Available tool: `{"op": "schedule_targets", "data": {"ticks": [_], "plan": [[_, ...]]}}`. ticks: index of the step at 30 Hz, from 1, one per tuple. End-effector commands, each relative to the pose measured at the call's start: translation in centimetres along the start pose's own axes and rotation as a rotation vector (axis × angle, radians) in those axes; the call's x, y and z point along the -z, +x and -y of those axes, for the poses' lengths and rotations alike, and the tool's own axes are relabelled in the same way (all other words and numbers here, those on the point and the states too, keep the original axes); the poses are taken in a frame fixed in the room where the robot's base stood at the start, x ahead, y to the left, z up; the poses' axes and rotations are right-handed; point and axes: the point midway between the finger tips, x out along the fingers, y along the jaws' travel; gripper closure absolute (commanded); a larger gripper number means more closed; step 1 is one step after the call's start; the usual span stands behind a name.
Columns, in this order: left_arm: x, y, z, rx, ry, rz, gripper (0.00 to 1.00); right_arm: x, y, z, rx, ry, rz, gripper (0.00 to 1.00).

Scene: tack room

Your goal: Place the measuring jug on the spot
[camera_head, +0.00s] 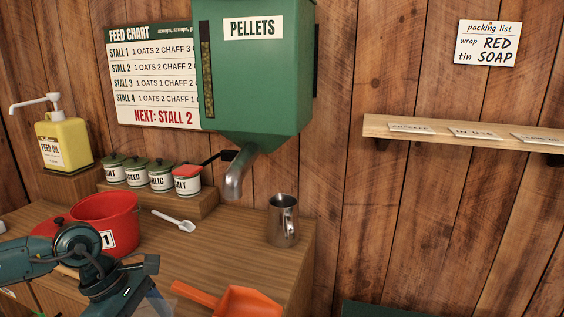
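The measuring jug, a shiny metal jug with a handle (283,226), stands upright on the wooden counter (230,240) near its right end. It is to the right of and below the metal spout (236,175) of the green pellet dispenser. I cannot make out a marked spot on the counter. My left gripper (153,284) is low in the picture, in front of the red bucket and well to the left of the jug, not touching it. Its fingers are partly cut off by the lower edge, so its opening is unclear. My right gripper is out of view.
A red bucket (108,213), white scoop (175,221) and orange scoop (236,300) are on the counter. Several lidded tins (160,178) stand on a wooden riser. The pellet dispenser (262,90) overhangs the counter. A labelled shelf (450,133) is bare at right.

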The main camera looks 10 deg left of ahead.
Motion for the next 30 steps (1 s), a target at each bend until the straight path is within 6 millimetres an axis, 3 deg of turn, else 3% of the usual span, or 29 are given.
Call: {"op": "schedule_targets", "data": {"ticks": [1, 9, 15, 21, 30], "plan": [[-1.4, 0.2, -0.4, 0.050, 0.126, 0.005, 0.50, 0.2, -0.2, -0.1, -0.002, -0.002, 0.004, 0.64], [-7.0, 1.9, -0.9, 0.363, 0.878, -0.005, 0.50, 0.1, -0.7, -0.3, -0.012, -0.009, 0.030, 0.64], [-9.9, 2.4, -1.0, 0.548, 1.321, -0.009, 0.50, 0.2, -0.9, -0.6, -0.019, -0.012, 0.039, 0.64], [-11.1, 2.5, -1.0, 0.634, 1.527, -0.008, 0.50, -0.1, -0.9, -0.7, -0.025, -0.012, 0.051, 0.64], [-11.3, 2.7, -0.9, 0.645, 1.557, -0.002, 0.50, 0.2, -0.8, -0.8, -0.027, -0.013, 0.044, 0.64]]}}
